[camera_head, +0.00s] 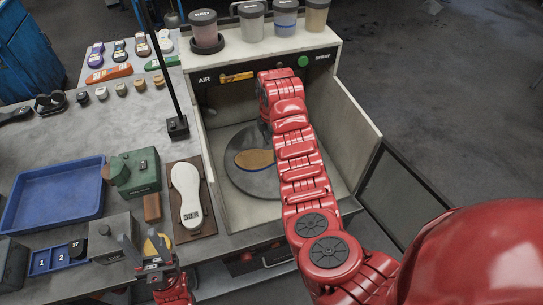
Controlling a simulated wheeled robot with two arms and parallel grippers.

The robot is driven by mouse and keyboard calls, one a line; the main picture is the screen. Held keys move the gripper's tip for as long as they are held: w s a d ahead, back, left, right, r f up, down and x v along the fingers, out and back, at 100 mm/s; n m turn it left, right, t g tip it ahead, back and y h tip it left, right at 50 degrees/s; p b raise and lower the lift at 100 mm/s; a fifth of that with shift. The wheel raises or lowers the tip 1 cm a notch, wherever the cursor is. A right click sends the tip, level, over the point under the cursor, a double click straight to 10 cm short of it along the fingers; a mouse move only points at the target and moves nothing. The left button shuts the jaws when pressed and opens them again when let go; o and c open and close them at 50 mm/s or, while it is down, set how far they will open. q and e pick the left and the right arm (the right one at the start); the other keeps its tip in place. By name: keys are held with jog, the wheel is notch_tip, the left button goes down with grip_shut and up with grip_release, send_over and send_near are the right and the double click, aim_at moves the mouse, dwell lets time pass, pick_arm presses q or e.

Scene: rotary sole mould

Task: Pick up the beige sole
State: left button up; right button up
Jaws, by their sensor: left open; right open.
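A cream sole (186,190) with dark print lies on a brown board to the left of the booth. My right arm reaches into the booth over the turntable's right side. My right gripper (265,127) is at the arm's far end, just above and behind the tan sole; it is mostly hidden, and I see no sole held. My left gripper (151,252) is open at the front, near a yellow round piece (155,242).
The booth's right wall (345,130) stands close to my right arm. Jars (252,22) line the booth's top. A blue tray (55,193), a green box (136,172), a black post (177,125) and several small soles and shoes are on the grey table.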

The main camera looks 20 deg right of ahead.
aim_at(272, 155)
notch_tip(272, 155, down, 4)
jog(key=shift+r+p, duration=0.15)
jog(key=shift+p, duration=0.6)
jog(key=shift+f, duration=0.4)
jog(key=c, duration=1.4)
jog(key=shift+o, duration=0.2)
